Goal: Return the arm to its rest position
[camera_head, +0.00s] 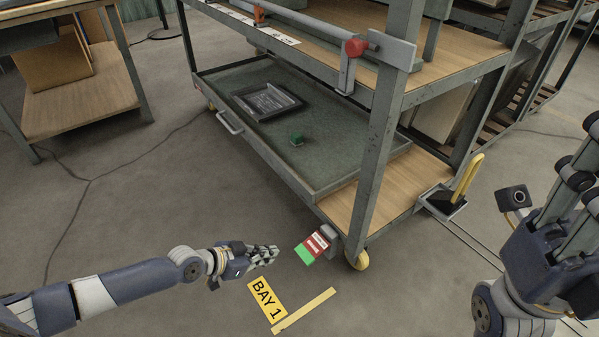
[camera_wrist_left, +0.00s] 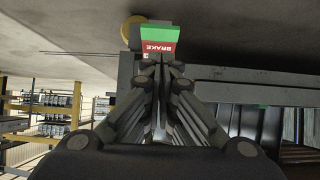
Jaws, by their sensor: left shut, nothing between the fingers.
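My left gripper (camera_head: 272,252) is shut and empty in the head view, reaching in from the left above the floor. Its closed fingertips also show in the left wrist view (camera_wrist_left: 160,62). A red and green brake pedal (camera_head: 315,244) sits at the cart's front corner, just right of the left fingertips with a small gap in the head view. The pedal (camera_wrist_left: 160,38), marked BRAKE, shows beyond the fingertips in the wrist view, its green part up. My right gripper (camera_head: 575,180) is at the right edge, partly cut off; its opening is unclear.
The rack cart (camera_head: 382,150) has a low green tray (camera_head: 340,165) holding a dark frame (camera_head: 268,101) and a small green block (camera_head: 296,139). A BAY 1 floor label (camera_head: 266,303) lies below my left gripper. The left floor is open.

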